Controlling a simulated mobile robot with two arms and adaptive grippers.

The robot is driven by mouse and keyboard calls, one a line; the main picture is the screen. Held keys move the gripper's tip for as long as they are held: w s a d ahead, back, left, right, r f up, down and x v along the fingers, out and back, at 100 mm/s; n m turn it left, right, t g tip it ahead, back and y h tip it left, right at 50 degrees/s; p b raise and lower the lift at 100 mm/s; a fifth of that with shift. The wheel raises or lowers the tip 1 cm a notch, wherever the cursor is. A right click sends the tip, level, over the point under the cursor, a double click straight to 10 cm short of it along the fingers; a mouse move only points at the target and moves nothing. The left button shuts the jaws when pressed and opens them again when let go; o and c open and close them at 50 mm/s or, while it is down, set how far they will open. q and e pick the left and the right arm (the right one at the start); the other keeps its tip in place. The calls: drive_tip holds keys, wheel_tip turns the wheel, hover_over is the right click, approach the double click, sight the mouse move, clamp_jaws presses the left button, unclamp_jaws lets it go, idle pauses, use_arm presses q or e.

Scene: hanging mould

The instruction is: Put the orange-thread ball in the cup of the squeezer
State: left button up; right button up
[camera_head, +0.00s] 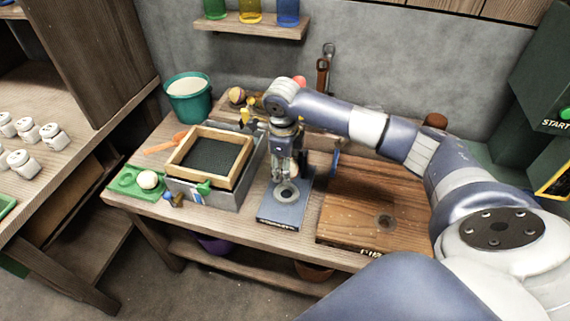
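The squeezer (271,212) is a blue-grey stand on the workbench, with a round cup (288,191) low at its front. My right arm reaches in from the right, and its gripper (290,172) points down just above the cup. The gripper blends with the squeezer's upright, so its finger opening and any held ball are unclear. A pale ball (148,180) sits in a green tray at the bench's left. Another ball (237,95), brownish, lies at the back. I cannot tell which ball has orange thread. My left gripper is out of view.
A wood-framed box (208,186) with dark filling stands left of the squeezer. A wooden board (372,205) lies to its right. A teal bucket (188,98) stands at the back left. Small tools lie along the back. A green START panel (550,118) is at the far right.

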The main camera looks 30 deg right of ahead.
drive_tip(key=shift+f+b, duration=2.75)
drive_tip(key=shift+f, duration=1.25)
drive_tip(key=shift+f, duration=0.1)
drive_tip(key=o, duration=1.2)
drive_tip(key=r, duration=0.8)
drive_tip(key=a+r, duration=0.1)
drive_tip(key=r, duration=0.3)
drive_tip(key=shift+s, duration=0.4)
